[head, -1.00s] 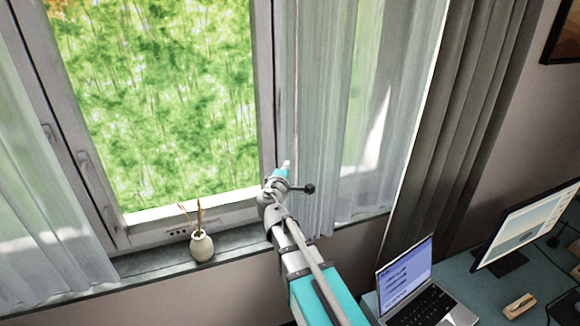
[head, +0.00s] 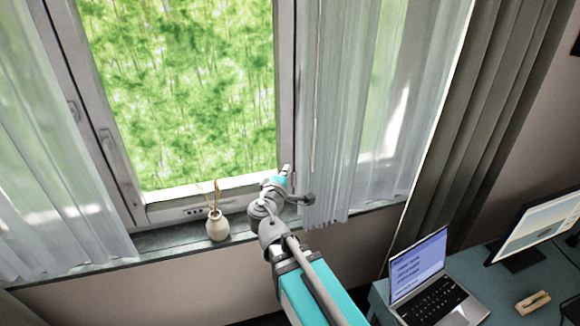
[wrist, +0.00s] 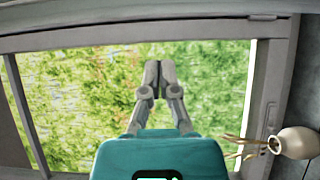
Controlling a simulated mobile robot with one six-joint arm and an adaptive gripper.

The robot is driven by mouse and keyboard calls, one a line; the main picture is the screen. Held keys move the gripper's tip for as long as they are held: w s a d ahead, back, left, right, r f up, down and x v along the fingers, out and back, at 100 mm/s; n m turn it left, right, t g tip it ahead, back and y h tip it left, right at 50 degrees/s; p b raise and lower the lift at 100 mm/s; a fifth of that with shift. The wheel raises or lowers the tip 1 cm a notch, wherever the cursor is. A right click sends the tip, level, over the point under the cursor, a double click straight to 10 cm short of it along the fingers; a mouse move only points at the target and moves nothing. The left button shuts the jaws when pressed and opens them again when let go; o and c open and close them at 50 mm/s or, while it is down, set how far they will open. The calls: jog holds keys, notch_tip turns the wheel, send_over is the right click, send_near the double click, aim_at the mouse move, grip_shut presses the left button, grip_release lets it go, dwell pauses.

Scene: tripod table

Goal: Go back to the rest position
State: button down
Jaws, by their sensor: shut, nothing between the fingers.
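My gripper (wrist: 151,80) shows in the wrist view with its two fingers together and nothing between them. It points at the window pane (wrist: 85,95), with green foliage behind it. In the head view my gripper (head: 286,170) is small, at the end of my teal and grey arm, in front of the window's right frame and beside the sheer curtain. The fingertips are hard to make out there.
A cream vase (head: 218,227) with dry twigs stands on the sill (head: 165,242), left of my arm; it also shows in the wrist view (wrist: 297,142). Sheer curtains (head: 345,110) hang close right. A laptop (head: 420,270), monitor (head: 540,232) and wooden object (head: 532,302) are on the teal desk.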

dwell(0.4)
jog(key=s+d+f+m+g+h+b, duration=0.2)
jog(key=s+d+f+m+g, duration=0.2)
jog(key=d+f+m+g, duration=0.7)
jog(key=s+d+f+m+g+y+b, duration=0.2)
jog(key=s+f+g+y, duration=0.4)
jog(key=s+f, duration=0.5)
jog(key=shift+s+d+f+m+y, duration=0.2)
jog(key=shift+d+f+m+y, duration=0.15)
jog(key=shift+d+m+y, duration=0.45)
jog(key=shift+d, duration=0.2)
